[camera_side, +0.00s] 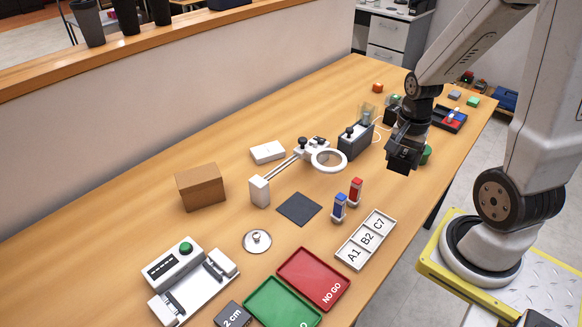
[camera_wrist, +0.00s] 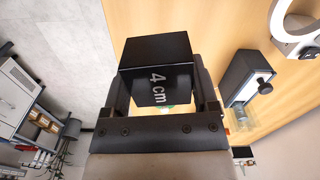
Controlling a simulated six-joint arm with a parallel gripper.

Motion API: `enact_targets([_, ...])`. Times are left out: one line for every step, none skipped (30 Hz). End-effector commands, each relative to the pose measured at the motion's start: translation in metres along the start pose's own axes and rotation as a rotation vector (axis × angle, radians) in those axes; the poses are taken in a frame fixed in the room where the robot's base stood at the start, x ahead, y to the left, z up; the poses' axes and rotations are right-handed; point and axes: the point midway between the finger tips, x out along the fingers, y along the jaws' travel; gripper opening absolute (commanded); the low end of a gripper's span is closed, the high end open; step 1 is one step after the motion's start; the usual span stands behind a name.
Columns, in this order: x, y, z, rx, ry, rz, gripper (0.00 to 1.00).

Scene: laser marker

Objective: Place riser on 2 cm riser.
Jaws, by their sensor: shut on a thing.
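The black riser marked "4 cm" (camera_wrist: 157,72) is between the two fingers of my gripper (camera_wrist: 160,98) in the wrist view, which is shut on it. In the side view my gripper (camera_side: 404,150) is above the right part of the table; the riser there is hard to tell apart from the dark fingers. The dark riser marked "2 cm" (camera_side: 233,315) lies at the bottom edge of the side view, partly cut off, next to the green tray. My gripper is far from it, toward the back right.
A green tray (camera_side: 258,287) and a red NO GO tray (camera_side: 343,293) lie at the front. A white device with a green button (camera_side: 158,270) stands left of them. A ring magnifier (camera_side: 343,164), blue (camera_side: 339,206) and red (camera_side: 356,190) stamps and a labelled tray (camera_side: 341,256) occupy the middle.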

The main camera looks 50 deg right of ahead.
Motion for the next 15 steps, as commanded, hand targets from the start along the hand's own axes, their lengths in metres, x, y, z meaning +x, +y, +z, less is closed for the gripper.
enact_targets([-0.001, -0.007, 0.006, -0.035, 0.001, -0.001, 0.0])
enact_targets([-0.001, -0.011, 0.01, -0.054, 0.001, -0.001, 0.0])
enact_targets([-0.001, -0.016, 0.015, -0.078, 0.001, -0.001, 0.0])
enact_targets([-0.002, -0.019, 0.019, -0.097, 0.001, -0.001, 0.0])
enact_targets([-0.002, -0.023, 0.023, -0.116, 0.001, -0.001, 0.0])
enact_targets([-0.002, -0.027, 0.028, -0.141, 0.001, -0.001, 0.0])
enact_targets([-0.003, -0.03, 0.032, -0.159, 0.001, -0.001, 0.0])
enact_targets([-0.003, -0.034, 0.036, -0.179, 0.001, -0.001, 0.0])
enact_targets([-0.003, -0.038, 0.042, -0.204, 0.001, -0.001, 0.0])
enact_targets([-0.003, -0.041, 0.046, -0.222, 0.001, -0.001, 0.0])
enact_targets([-0.004, -0.044, 0.051, -0.241, 0.001, -0.001, 0.0])
enact_targets([-0.004, -0.047, 0.057, -0.266, 0.001, -0.001, 0.0])
enact_targets([-0.004, -0.05, 0.061, -0.284, 0.001, -0.001, 0.0])
enact_targets([-0.004, -0.052, 0.066, -0.303, 0.001, -0.001, 0.0])
enact_targets([-0.005, -0.056, 0.072, -0.328, 0.001, -0.001, 0.0])
